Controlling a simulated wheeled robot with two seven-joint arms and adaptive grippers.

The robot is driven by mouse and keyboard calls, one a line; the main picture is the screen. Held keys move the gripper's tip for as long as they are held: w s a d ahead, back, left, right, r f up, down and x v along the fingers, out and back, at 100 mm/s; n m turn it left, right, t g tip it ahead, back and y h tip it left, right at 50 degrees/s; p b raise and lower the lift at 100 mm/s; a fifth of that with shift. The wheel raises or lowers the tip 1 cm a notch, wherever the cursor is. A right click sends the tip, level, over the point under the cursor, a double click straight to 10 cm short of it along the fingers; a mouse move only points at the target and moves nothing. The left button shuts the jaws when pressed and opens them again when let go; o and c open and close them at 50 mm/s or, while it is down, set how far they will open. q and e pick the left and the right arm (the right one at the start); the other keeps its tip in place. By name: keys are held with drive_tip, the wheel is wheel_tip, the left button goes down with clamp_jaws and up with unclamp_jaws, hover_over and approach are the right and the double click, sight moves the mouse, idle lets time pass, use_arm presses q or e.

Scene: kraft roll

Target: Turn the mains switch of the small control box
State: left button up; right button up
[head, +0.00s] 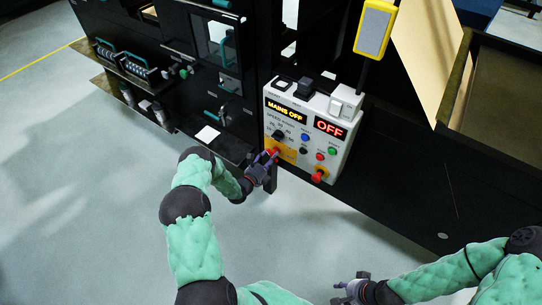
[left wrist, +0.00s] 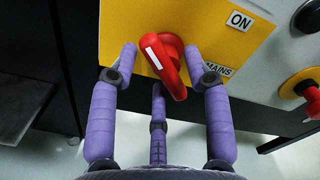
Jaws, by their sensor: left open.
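The small white control box (head: 310,122) stands mid-view in the head view, with lit displays reading "MAINS OFF" and "OFF". Its mains switch is a red rotary handle (left wrist: 168,65) with a white stripe, on a yellow plate (left wrist: 120,28) with "ON" and "MAINS" labels. The handle slants from upper left to lower right, away from the ON label. My left gripper (head: 268,158) is at the box's lower left; in the left wrist view its purple fingers (left wrist: 160,75) are open on either side of the handle, and contact is unclear. My right gripper (head: 352,289) is low in the head view, away from the box.
A red knob (head: 319,175) sticks out at the box's lower right, near coloured buttons. A dark machine frame with a tool shelf (head: 125,68) stands to the left. A yellow-framed grey panel (head: 375,30) hangs above the box. The floor in front is clear.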

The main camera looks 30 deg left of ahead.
use_arm(q)
drive_tip(key=s+a, duration=0.1)
drive_tip(key=s, duration=1)
